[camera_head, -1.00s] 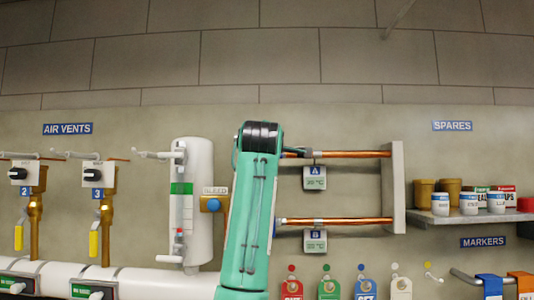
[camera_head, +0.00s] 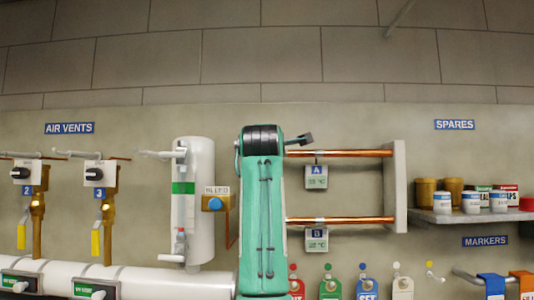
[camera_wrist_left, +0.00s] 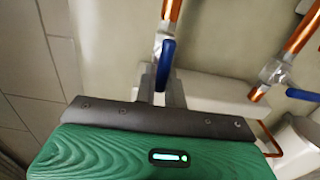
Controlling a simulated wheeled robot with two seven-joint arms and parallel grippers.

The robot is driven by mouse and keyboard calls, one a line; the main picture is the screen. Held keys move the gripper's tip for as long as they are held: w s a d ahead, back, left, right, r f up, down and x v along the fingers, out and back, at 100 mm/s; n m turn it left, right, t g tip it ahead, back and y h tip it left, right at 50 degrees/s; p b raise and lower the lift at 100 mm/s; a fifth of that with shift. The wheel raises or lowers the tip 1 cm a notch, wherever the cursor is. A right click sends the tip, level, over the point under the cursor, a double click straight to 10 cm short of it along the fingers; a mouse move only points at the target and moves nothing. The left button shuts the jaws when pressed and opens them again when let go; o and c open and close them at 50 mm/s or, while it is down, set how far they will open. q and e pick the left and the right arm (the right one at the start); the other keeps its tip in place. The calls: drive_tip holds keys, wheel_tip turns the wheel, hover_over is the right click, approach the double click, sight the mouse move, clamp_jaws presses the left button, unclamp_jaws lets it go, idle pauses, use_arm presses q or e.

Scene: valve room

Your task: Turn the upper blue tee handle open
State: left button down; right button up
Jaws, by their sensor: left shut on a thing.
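In the left wrist view my left gripper (camera_wrist_left: 160,90) is shut on the upper blue tee handle (camera_wrist_left: 166,62). The handle stands up between the two grey fingers, at the end of a copper pipe with a silver fitting (camera_wrist_left: 163,38). The lower blue handle (camera_wrist_left: 302,94) shows apart at the right edge, by the other pipe's fitting (camera_wrist_left: 275,72). In the head view my green arm hides both handles and the fingers. The upper copper pipe (camera_head: 345,153) and lower copper pipe (camera_head: 345,220) run right from behind it. My right gripper is not in view.
A bleed valve (camera_head: 215,203) and white cylinder (camera_head: 200,210) are left of my arm. Coloured tags (camera_head: 330,287) hang below.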

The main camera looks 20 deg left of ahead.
use_arm(q)
drive_tip(key=shift+f, duration=0.2)
drive_tip(key=c, duration=1.7)
unclamp_jaws()
drive_tip(key=shift+o, duration=1.1)
drive_tip(key=shift+s+a+r, duration=0.1)
drive_tip(key=shift+s, duration=0.15)
drive_tip(key=b+v, duration=0.6)
drive_tip(key=v, duration=0.7)
drive_tip(key=shift+s, duration=0.2)
